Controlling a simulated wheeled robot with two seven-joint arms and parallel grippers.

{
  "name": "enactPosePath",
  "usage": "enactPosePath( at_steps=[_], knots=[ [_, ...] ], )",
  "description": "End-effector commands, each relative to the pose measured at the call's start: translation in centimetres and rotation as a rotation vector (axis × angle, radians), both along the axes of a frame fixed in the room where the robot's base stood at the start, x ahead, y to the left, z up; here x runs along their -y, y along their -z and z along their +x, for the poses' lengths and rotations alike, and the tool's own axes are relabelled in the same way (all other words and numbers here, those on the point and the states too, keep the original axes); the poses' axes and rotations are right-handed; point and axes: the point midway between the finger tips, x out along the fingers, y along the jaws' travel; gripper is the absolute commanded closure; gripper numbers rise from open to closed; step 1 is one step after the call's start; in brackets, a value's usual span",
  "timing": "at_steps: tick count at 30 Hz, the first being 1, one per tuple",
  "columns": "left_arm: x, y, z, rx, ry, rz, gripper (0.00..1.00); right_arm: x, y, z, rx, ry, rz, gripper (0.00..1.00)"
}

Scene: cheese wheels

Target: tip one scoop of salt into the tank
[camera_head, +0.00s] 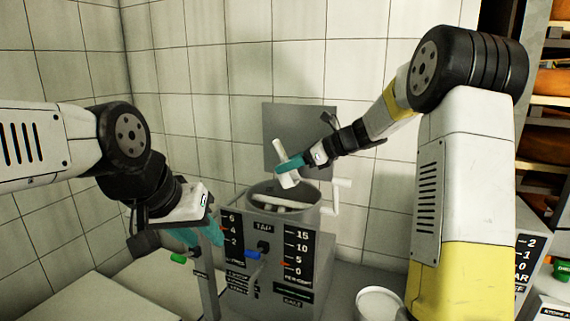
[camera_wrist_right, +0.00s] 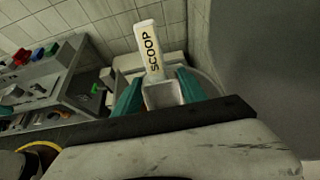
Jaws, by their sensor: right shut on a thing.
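The tank (camera_head: 317,235) is a grey box-like unit with a round open top, a side crank and number scales on its front. A white bar lies across its opening. My right gripper (camera_head: 290,164) is shut on the white scoop (camera_head: 280,152) above the opening. In the right wrist view the scoop's handle (camera_wrist_right: 151,52), marked SCOOP, points away and its bowl sits between the teal fingertips (camera_wrist_right: 160,92). I cannot tell whether salt is in the bowl. My left gripper (camera_head: 205,235), with teal tips, is beside the tank's left front; its opening is unclear.
A white round container (camera_head: 380,303) stands right of the tank at the bottom edge. A blue-handled tap (camera_head: 254,254) sticks out of the tank's front. A tiled wall (camera_head: 185,60) is behind. Shelves with cheese wheels (camera_head: 548,145) stand at the far right.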

Motion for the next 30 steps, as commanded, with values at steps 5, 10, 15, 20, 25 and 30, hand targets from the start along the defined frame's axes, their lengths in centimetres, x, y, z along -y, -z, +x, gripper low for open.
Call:
enactPosePath(
  at_steps=[5,10,15,20,25,30],
  knots=[
    [0.0,0.0,0.0,0.000,0.000,0.000,0.64,0.5,0.3,-0.2,0.039,0.002,0.107,0.90],
    [0.0,0.0,0.0,0.000,0.000,0.000,0.64,0.1,0.1,-0.2,0.050,-0.008,0.110,0.90],
    [0.0,0.0,0.0,0.000,0.000,0.000,0.64,-0.3,-0.1,0.0,0.006,-0.008,0.002,0.90],
    [0.0,0.0,0.0,0.000,0.000,0.000,0.64,-0.9,-0.2,0.2,-0.040,-0.010,-0.112,0.90],
    [0.0,0.0,0.0,0.000,0.000,0.000,0.64,-1.5,-0.4,0.6,-0.100,-0.008,-0.265,0.90],
    [0.0,0.0,0.0,0.000,0.000,0.000,0.64,-2.4,-0.6,0.9,-0.174,-0.009,-0.442,0.90]
  ],
)
